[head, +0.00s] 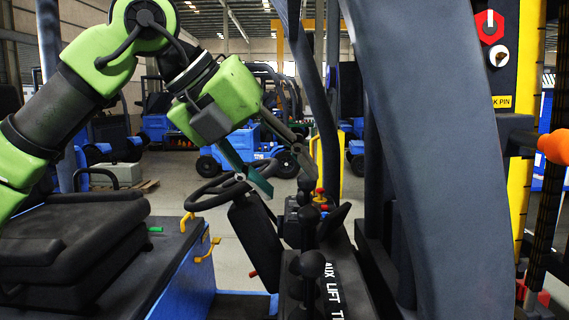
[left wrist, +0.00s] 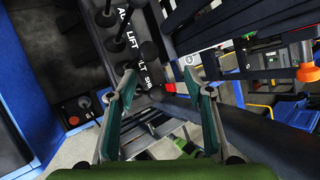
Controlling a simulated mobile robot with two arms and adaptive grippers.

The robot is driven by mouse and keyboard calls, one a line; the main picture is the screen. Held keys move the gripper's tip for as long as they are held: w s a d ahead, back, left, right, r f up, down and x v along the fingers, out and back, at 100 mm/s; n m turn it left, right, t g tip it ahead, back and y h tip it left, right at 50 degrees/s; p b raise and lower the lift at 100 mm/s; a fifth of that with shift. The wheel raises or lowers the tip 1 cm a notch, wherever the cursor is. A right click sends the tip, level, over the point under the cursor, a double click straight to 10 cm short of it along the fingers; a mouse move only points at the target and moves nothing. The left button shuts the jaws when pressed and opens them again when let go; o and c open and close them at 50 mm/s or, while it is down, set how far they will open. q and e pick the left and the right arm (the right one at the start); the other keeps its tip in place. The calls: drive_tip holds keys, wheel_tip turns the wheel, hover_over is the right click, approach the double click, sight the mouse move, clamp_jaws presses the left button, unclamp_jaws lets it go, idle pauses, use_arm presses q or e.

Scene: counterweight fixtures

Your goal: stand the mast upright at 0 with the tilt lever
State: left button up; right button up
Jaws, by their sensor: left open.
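My left gripper (head: 291,182) is open and empty above the lever console beside the steering wheel. Its two teal-padded fingers (left wrist: 160,76) also show apart in the left wrist view. Black ball-topped levers (head: 312,265) stand on the console beside white labels AUX, LIFT and a cut-off TI. In the left wrist view, a black knob (left wrist: 149,50) stands beside the partly hidden TILT label, just beyond the fingertips; I cannot tell surely that it is the tilt lever. Mast and angle scale cannot be made out surely. My right gripper is not in view.
The steering wheel (head: 222,190) is just left of the levers, with the seat (head: 75,235) further left. A thick grey post (head: 440,150) rises close on the right. A yellow upright (head: 529,80) and an orange handle (head: 555,147) stand at far right.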

sight(305, 209)
use_arm(q)
drive_tip(key=shift+t+y, duration=0.3)
drive_tip(key=shift+y, duration=0.1)
drive_tip(key=b+x, duration=0.1)
drive_tip(key=x, duration=0.1)
drive_tip(key=b+x, duration=0.1)
drive_tip(key=x, duration=0.2)
drive_tip(key=a+b+x, duration=0.1)
drive_tip(key=x, duration=0.2)
drive_tip(key=shift+w+f, duration=0.35)
drive_tip(key=shift+w, duration=0.1)
drive_tip(key=shift+x, duration=0.9)
drive_tip(key=c, duration=0.9)
